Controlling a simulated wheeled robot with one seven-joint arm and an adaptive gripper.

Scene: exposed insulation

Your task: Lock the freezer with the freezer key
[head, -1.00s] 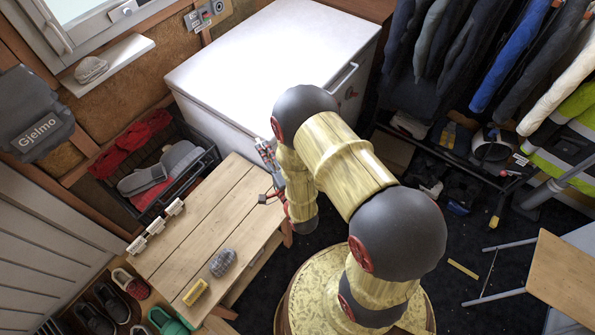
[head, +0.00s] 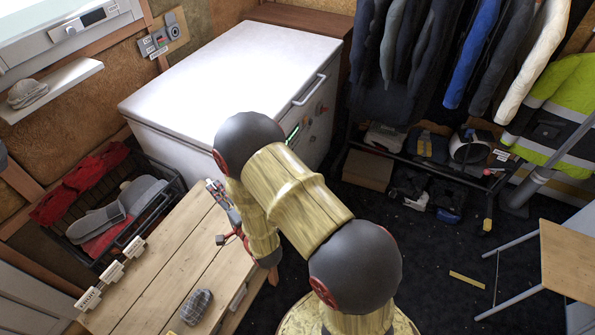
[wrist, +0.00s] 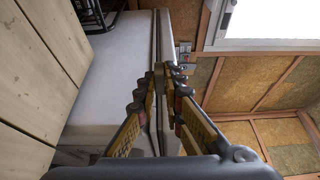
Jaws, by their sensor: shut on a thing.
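The freezer (head: 235,70) is a white chest with its lid down, standing beyond my arm in the head view. In the head view my gripper (head: 214,190) is between the bench and the freezer.
A clothes rack with shoes is at right.

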